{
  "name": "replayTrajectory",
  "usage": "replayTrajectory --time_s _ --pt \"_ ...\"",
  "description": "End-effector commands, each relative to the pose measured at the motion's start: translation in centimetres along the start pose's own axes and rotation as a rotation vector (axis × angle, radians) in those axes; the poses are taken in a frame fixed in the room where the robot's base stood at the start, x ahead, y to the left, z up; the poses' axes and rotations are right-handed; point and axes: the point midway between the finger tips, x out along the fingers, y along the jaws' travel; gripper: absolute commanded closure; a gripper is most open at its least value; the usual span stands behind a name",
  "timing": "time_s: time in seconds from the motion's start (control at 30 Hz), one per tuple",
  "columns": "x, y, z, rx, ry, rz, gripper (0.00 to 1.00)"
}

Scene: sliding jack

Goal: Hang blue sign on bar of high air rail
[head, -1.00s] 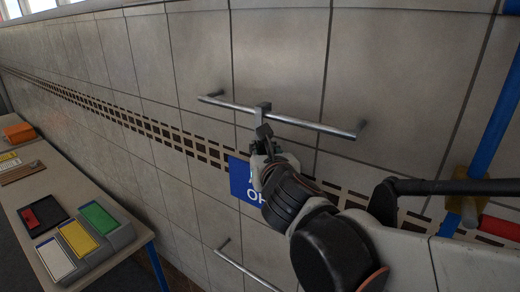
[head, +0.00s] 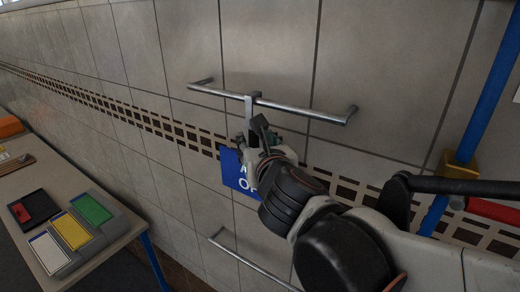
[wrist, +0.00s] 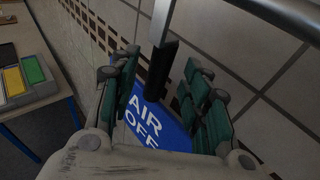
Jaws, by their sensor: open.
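The blue sign (head: 236,171) with white lettering sits below the upper metal bar (head: 300,108) on the tiled wall. Its grey hook (head: 249,106) meets the bar near its middle and appears to be over it. In the wrist view the sign (wrist: 150,122) reads "AIR OFF", and a black grip (wrist: 161,72) rises from it to the metal hook at the bar. My gripper (wrist: 158,78) is open, its green-padded fingers standing apart on either side of the grip. In the head view my gripper (head: 262,147) covers part of the sign.
A lower bar (head: 250,262) is on the wall below. A table at left holds a grey stand (head: 98,236) with yellow, green and white plates, and a black tray (head: 33,212) with a red item. A blue pipe (head: 490,90) with a brass fitting runs at right.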

Motion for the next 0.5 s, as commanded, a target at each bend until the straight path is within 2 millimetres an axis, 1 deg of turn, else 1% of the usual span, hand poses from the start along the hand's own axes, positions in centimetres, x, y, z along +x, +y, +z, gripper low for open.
replayTrajectory --time_s 0.03,0.1,0.5 --pt "-0.8 0.1 0.0 0.000 0.000 0.002 0.57" --pt "-1.7 0.0 0.0 0.000 0.000 0.002 0.57" --pt "-6.4 0.1 0.0 0.000 0.000 0.002 0.57"
